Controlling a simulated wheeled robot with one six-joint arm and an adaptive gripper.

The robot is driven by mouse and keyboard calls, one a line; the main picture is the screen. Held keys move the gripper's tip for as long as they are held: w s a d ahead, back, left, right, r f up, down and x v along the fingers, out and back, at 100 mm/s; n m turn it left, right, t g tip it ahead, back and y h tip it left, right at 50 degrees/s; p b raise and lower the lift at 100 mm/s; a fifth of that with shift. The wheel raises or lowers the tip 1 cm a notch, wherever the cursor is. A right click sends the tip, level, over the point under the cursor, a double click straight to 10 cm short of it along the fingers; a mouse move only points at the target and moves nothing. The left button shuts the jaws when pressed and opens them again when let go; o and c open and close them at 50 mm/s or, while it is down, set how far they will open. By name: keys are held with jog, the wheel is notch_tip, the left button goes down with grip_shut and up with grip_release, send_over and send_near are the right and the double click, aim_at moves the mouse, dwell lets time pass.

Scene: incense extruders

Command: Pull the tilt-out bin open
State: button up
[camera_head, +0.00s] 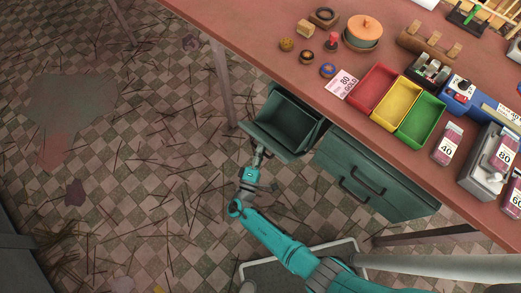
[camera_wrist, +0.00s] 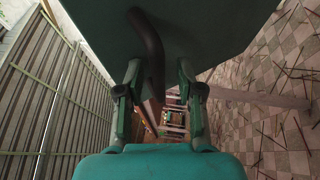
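The tilt-out bin (camera_head: 290,122) is a dark green box under the table's near edge. It is tilted outward, and its hollow inside shows from above. My gripper (camera_head: 259,153) is at its front panel, from the floor side. In the wrist view the green front panel (camera_wrist: 200,25) fills the top, and its dark curved handle (camera_wrist: 149,45) hangs down. My gripper (camera_wrist: 160,95) has its two fingers apart, on either side of the handle's line. The handle is nearer the left finger; I cannot tell whether they touch.
A green drawer cabinet (camera_head: 375,180) with dark handles stands right of the bin. The red-brown table (camera_head: 265,45) above carries red, yellow and green trays (camera_head: 398,100) and small goods. A table leg (camera_head: 222,85) stands left of the bin. The tiled floor (camera_head: 130,170) is open, with scattered sticks.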

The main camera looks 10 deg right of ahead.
jog(key=v, duration=1.2)
